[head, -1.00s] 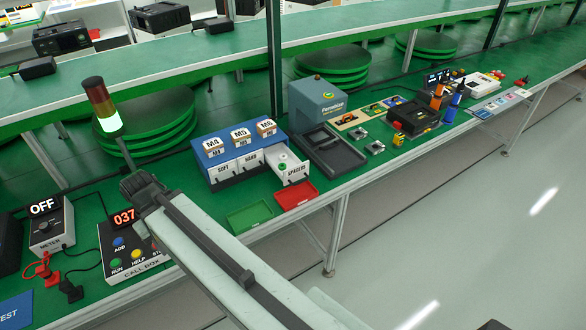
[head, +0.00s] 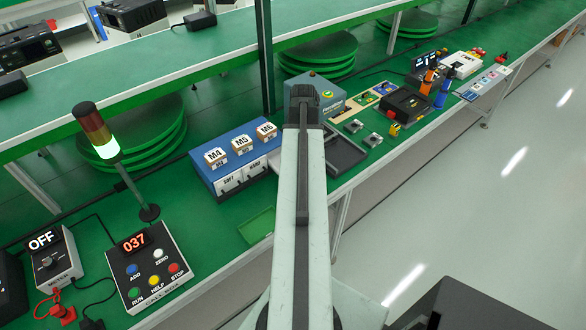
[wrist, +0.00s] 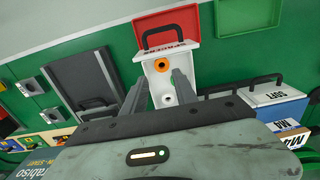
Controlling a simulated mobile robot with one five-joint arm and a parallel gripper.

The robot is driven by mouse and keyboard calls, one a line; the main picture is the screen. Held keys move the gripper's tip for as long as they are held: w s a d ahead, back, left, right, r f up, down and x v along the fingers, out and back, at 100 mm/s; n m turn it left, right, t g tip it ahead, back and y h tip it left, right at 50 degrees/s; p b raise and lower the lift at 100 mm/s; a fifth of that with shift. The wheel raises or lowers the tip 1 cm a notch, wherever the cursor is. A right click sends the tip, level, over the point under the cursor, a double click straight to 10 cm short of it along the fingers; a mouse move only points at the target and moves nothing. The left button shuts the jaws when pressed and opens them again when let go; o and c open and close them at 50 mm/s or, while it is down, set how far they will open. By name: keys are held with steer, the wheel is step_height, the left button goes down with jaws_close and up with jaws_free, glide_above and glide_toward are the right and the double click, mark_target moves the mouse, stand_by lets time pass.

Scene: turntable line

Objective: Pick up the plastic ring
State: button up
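The open white drawer marked SPACERS (wrist: 190,50) shows in the wrist view, pulled out from the parts cabinet. In it lie an orange ring (wrist: 161,65) with a dark centre and, nearer the cabinet, a pale ring (wrist: 168,99) with a dark hole. I cannot tell from looks alone which is the plastic one. My gripper (wrist: 161,78) is open and empty, its two fingers apart on either side of the drawer, above the rings. In the head view my arm hides the drawer and the gripper.
The blue cabinet (head: 205,165) carries M4, M5 and M6 boxes. A red tray (wrist: 166,26) lies beyond the drawer's front; a green tray (head: 257,226) is near the bench edge. A grey machine with a dark tray (wrist: 85,75) stands beside the drawer. The call box (head: 150,270) is at left.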

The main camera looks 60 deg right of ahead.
step_height(320, 180, down, 8)
steer(key=b, duration=0.8)
steer(key=shift+w+a+f, duration=0.1)
steer(key=shift+a, duration=0.05)
steer(key=shift+r, duration=0.2)
jaws_close()
